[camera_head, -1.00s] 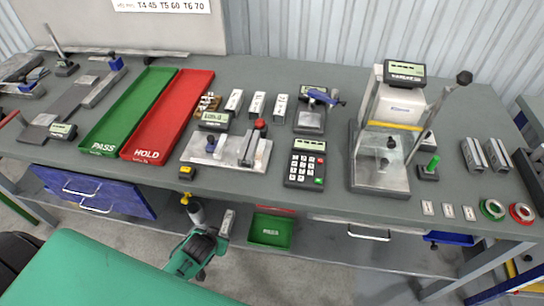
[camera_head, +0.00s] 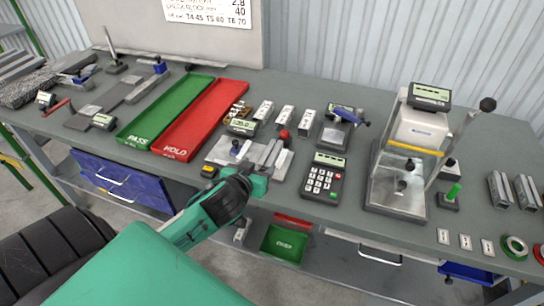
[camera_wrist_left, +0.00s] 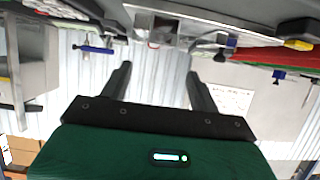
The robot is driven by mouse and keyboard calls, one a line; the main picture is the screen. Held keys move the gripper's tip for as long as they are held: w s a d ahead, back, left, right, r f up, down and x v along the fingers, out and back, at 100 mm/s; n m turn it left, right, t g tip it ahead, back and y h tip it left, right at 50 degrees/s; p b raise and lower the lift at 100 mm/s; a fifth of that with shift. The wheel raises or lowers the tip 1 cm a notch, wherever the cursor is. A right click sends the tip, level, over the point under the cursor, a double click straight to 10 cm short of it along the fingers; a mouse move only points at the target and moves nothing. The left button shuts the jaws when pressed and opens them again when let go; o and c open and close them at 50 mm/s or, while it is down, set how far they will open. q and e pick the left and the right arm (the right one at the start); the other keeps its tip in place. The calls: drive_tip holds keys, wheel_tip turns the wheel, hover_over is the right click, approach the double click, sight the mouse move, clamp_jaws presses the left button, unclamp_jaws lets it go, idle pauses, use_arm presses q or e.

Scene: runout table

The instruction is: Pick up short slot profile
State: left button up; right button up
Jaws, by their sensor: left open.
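Three short pale metal blocks stand in a row behind the clamp fixture in the head view: a left block (camera_head: 264,111), a middle block (camera_head: 285,117) and a right block (camera_head: 306,121). Two slotted grey profiles (camera_head: 500,190) lie at the right end of the table. I cannot tell for sure which piece is the short slot profile. My left gripper (camera_head: 262,172) is at the front edge of the table, by the clamp fixture (camera_head: 225,152). In the left wrist view its jaws (camera_wrist_left: 160,78) are apart with nothing between them. My right gripper is not in view.
A green tray (camera_head: 139,138) and a red tray (camera_head: 174,152) lie left of the fixture. A keypad device (camera_head: 324,177) and a tall press-like stand (camera_head: 395,195) are to the right. A green bin (camera_head: 284,244) sits on the lower shelf.

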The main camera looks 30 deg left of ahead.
sight(270, 152)
use_arm(q)
drive_tip(key=x, duration=0.5)
drive_tip(key=shift+w+a+f+p, duration=0.15)
drive_tip(key=shift+w+a+p, duration=0.05)
drive_tip(key=shift+w+p, duration=0.15)
drive_tip(key=shift+w, duration=0.2)
drive_tip(key=p+x, duration=0.1)
drive_tip(key=x, duration=0.3)
drive_tip(key=shift+w+a+p, duration=0.1)
drive_tip(key=shift+w+p, duration=0.05)
drive_tip(key=shift+p, duration=0.25)
drive_tip(key=shift+w+f, duration=0.1)
drive_tip(key=shift+w, duration=0.15)
drive_tip(key=c, duration=1.2)
drive_tip(key=shift+o, duration=0.2)
